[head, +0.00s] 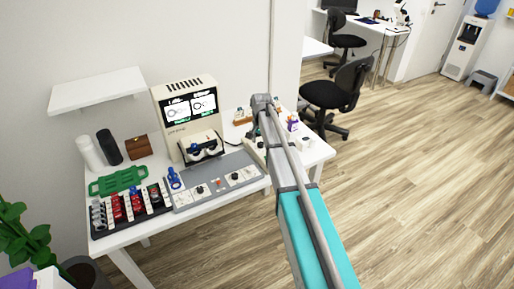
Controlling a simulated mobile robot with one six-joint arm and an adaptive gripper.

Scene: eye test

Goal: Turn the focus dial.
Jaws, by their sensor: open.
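A grey control panel (182,201) lies along the front of the white table and carries several small knobs. A dark knob (200,189) sits on its left half, and smaller ones are on a white plate (241,177) at its right. The labels are too small to read, so I cannot tell which is the focus dial.
A black tray (100,231) with red and grey parts, a green tray (117,181), a brown box (138,147) and two cylinders fill the table's left side. A wall shelf (97,90) hangs above. Small items stand near my gripper.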

